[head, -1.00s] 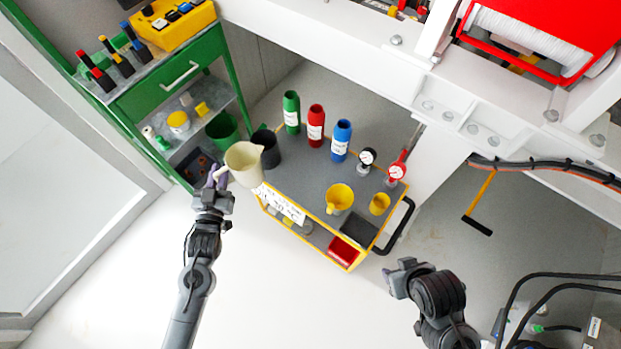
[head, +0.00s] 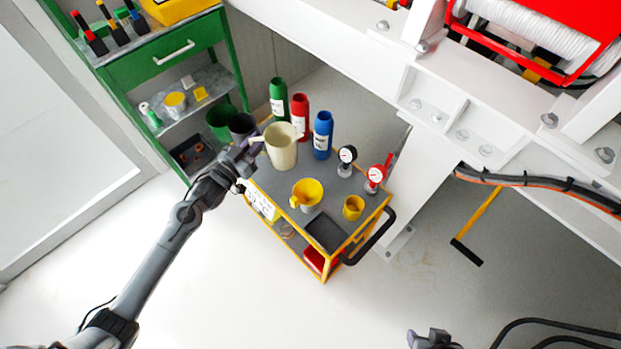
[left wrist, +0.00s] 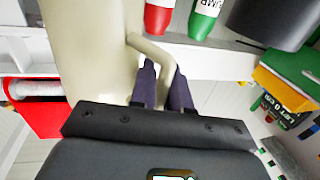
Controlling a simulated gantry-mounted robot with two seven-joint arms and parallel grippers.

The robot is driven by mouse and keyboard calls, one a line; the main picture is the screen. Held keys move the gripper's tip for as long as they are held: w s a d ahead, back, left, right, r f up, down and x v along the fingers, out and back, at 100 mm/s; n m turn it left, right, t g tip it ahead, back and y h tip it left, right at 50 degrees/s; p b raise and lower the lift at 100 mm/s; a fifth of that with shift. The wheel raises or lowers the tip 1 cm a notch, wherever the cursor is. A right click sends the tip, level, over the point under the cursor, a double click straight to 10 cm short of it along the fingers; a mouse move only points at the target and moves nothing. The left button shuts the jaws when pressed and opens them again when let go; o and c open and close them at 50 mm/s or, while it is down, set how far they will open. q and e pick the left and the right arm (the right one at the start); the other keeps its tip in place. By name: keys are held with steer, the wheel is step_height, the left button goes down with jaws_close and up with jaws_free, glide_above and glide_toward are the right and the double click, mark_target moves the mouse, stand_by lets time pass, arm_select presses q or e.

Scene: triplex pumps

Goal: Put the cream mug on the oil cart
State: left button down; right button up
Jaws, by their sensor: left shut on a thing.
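The cream mug (head: 281,148) is over the rear left part of the oil cart (head: 263,176) in the head view. My left gripper (head: 250,143) is shut on the mug's handle, at the mug's left side. In the left wrist view, the mug (left wrist: 88,50) fills the upper left, and the purple fingers of the gripper (left wrist: 163,85) are at its handle. The mug looks upright; I cannot tell whether its base touches the cart top. My right gripper (head: 432,340) is at the bottom edge, mostly cut off.
Green (head: 278,100), red (head: 300,117) and blue (head: 322,135) bottles stand behind the mug. A dark mug (head: 241,126) is left of it. Yellow vessels (head: 306,194) (head: 353,207) and gauges (head: 346,158) stand on the cart. Bare cart top shows in front of the mug.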

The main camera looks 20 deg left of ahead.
arm_select(q)
steer(key=a+f+b, duration=0.1)
steer(key=f, duration=0.1)
steer(key=a+f+b, duration=0.1)
steer(key=f+b, duration=0.1)
steer(key=f, duration=0.1)
steer(key=a+f+b, duration=0.1)
steer(key=f, duration=0.2)
steer(key=shift+w+a+f+b, duration=0.15)
steer(key=shift+w+a+b, duration=0.05)
steer(key=shift+w+b, duration=0.2)
steer(key=shift+f+b, duration=0.7)
steer(key=shift+f, duration=0.8)
arm_select(e)
step_height(320, 180, down, 7)
steer(key=shift+d, duration=0.25)
arm_select(q)
steer(key=shift+f, duration=0.15)
arm_select(e)
steer(key=shift+a+f, duration=0.15)
arm_select(q)
steer(key=c, duration=1.1)
jaws_free()
